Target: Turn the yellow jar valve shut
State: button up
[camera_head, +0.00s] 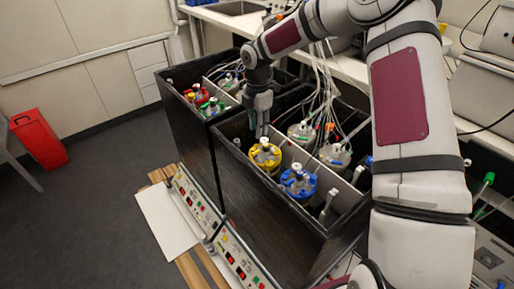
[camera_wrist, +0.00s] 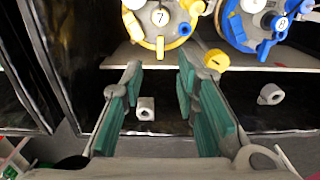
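The yellow jar (camera_head: 265,156) stands in the near black box, its lid ringed in yellow. In the wrist view the yellow jar (camera_wrist: 160,18) is at the top, with a white cap marked 7. A yellow knob (camera_wrist: 216,60), which looks like the jar's valve, sticks out at its lower right. My gripper (camera_head: 261,130) points down just above and behind the yellow jar in the head view. In the wrist view my gripper (camera_wrist: 160,78) has two green-padded fingers spread apart with nothing between them. The right fingertip is close to the yellow knob; whether they touch cannot be told.
A blue jar (camera_head: 298,181), marked 8 in the wrist view (camera_wrist: 252,22), stands beside the yellow one. Black box walls (camera_head: 262,217) surround the jars. Several tubes (camera_head: 322,85) hang behind my gripper. Red- and green-topped jars (camera_head: 212,106) stand in the left box.

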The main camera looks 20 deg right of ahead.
aim_at(257, 151)
notch_tip(257, 151, down, 10)
jog(key=shift+r, duration=0.1)
dwell(0.4)
grip_shut()
